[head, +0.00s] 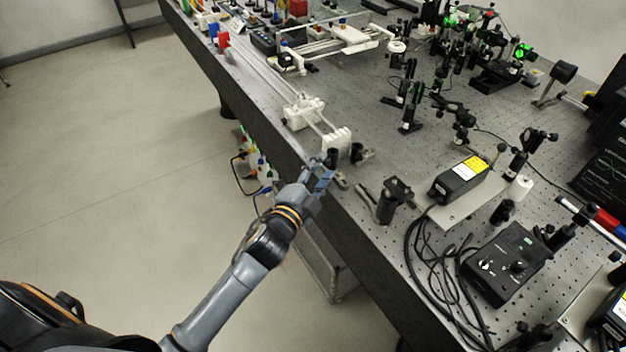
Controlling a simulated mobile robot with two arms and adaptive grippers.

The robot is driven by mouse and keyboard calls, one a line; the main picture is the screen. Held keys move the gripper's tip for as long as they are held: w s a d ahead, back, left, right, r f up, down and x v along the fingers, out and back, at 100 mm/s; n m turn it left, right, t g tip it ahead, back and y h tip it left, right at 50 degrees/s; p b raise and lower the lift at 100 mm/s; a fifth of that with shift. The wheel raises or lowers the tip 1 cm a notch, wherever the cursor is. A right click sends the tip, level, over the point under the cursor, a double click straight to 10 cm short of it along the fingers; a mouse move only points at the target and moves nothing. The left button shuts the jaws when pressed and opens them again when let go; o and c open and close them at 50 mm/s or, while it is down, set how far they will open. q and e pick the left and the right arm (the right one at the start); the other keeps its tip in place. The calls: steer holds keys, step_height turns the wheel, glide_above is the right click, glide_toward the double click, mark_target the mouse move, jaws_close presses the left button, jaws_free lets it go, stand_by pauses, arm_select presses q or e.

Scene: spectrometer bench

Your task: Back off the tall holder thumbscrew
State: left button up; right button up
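My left gripper (323,172) reaches in from the lower left to the near edge of the optical bench (365,225). Its blue-padded fingertips are at a small dark cylinder (332,156) beside a white ribbed block (338,139). I cannot tell whether the fingers touch the cylinder or are closed on it. A short black holder (357,151) stands just to the right of the fingertips. A larger black post holder (393,197) stands further right on the bench. Which of these is the tall holder is unclear, and no thumbscrew can be made out. My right gripper is not in view.
A white rail assembly (303,110) runs back along the bench edge. To the right are a black laser box (461,180) with a yellow label, loose black cables (425,270) and a black control box (505,264). Dark optics mounts crowd the back. The floor at left is clear.

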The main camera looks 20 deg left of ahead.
arm_select(q)
steer(key=s+a, duration=0.1)
steer(key=s, duration=1)
steer(key=shift+s+a, duration=0.3)
steer(key=shift+a, duration=0.05)
steer(key=s+a+f+n+g+y, duration=0.1)
steer(key=s+f+n+g, duration=0.25)
steer(key=f, duration=1.25)
steer(key=s+a+f+n+g+y, duration=0.1)
steer(key=s+f+n+g, duration=0.2)
steer(key=f, duration=1.4)
steer(key=s+f+n+g, duration=0.2)
steer(key=s+f+g, duration=0.1)
steer(key=s+f, duration=0.4)
steer(key=s+a+f+n+g, duration=0.1)
steer(key=s+f+g, duration=0.3)
steer(key=s, duration=0.9)
steer(key=s+a+f+n+g, duration=0.1)
steer(key=s+f+n+g, duration=0.1)
steer(key=s+f, duration=0.9)
steer(key=shift+a+n+g+y, duration=0.2)
steer(key=shift+n+g+y, duration=0.15)
steer(key=shift+g, duration=0.3)
